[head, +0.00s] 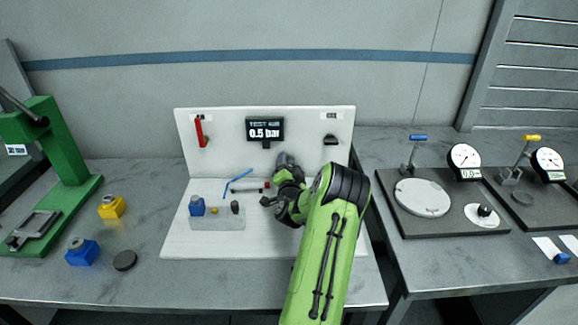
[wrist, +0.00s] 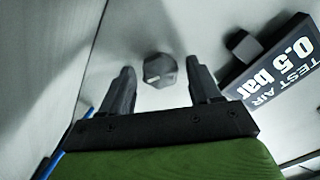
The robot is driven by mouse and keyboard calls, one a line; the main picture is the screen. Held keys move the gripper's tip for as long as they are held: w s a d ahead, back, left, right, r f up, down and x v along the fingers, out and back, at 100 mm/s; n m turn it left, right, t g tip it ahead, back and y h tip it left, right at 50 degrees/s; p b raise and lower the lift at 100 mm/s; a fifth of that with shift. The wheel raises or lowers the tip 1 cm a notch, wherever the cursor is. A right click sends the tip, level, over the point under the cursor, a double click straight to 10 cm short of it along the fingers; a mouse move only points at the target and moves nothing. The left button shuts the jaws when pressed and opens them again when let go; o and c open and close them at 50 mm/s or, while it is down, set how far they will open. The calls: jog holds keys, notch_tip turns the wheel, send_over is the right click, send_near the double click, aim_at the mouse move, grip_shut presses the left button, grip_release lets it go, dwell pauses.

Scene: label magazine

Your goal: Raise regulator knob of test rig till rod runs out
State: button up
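The test rig is a white panel and base (head: 225,160) on the left bench, with a display (head: 265,129) reading 0.5 bar. In the wrist view a dark faceted knob (wrist: 160,70) with a small pale mark lies between and beyond my fingertips, close to the display (wrist: 278,70). My gripper (wrist: 162,82) is open, with a visible gap on each side of the knob. In the head view my gripper (head: 283,178) is low before the panel, and my arm hides part of the rig. A thin grey rod or cylinder with a red end (head: 266,184) lies left of my gripper.
A red-handled valve (head: 201,131) and a black fitting (head: 331,140) sit on the panel. A blue hose (head: 238,180) and a blue block (head: 197,206) are on the base. A green press (head: 60,165) stands left; dial gauges (head: 464,157) stand on the right bench.

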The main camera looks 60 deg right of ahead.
jog(key=c, duration=0.9)
jog(key=m+p, duration=0.1)
jog(key=m, duration=0.2)
jog(key=shift+c, duration=0.2)
jog(key=o, duration=1.1)
jog(key=shift+c, duration=0.2)
jog(key=shift+a, duration=0.1)
jog(key=b+v, duration=0.5)
jog(key=v, duration=0.2)
jog(key=b+v, duration=0.6)
jog(key=v, duration=0.2)
jog(key=shift+s+f, duration=0.1)
jog(key=shift+f, duration=0.1)
jog(key=shift+a+r, duration=0.2)
jog(key=shift+a, duration=0.15)
